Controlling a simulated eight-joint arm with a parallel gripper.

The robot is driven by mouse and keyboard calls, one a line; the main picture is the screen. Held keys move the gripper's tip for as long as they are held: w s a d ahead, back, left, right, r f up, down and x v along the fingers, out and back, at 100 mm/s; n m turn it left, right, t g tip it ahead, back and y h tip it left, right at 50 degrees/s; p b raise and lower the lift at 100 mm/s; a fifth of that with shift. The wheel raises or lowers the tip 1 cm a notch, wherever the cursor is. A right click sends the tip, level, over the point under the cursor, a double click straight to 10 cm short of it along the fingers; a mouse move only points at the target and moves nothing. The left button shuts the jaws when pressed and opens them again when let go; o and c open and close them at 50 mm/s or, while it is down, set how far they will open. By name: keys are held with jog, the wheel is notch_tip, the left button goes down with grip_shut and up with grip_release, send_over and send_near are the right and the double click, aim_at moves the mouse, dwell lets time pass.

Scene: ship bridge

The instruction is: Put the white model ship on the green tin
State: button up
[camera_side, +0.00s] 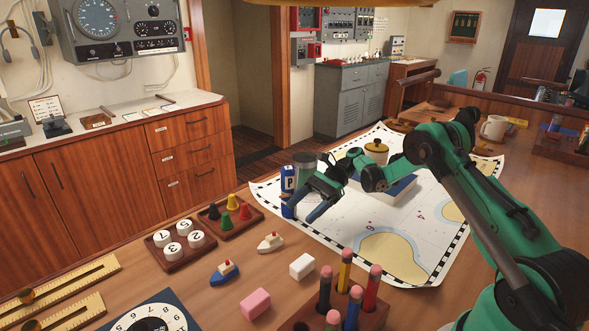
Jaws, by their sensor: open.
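The white model ship (270,242), with a small red top, sits on the wooden table near the middle of the side view, left of the chart.
A blue-hulled model ship (224,272), a white block (302,266) and a pink block (255,304) lie near the white ship. A pencil holder (342,311) stands in front. A peg tray (229,219) is left.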

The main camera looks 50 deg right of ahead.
aim_at(278, 236)
jog(key=shift+d+f, duration=0.1)
jog(key=shift+f, duration=0.5)
jog(key=shift+a+f+y, duration=0.15)
jog(key=shift+a+y, duration=0.1)
jog(key=shift+y, duration=0.05)
jog(key=x, duration=0.7)
grip_shut()
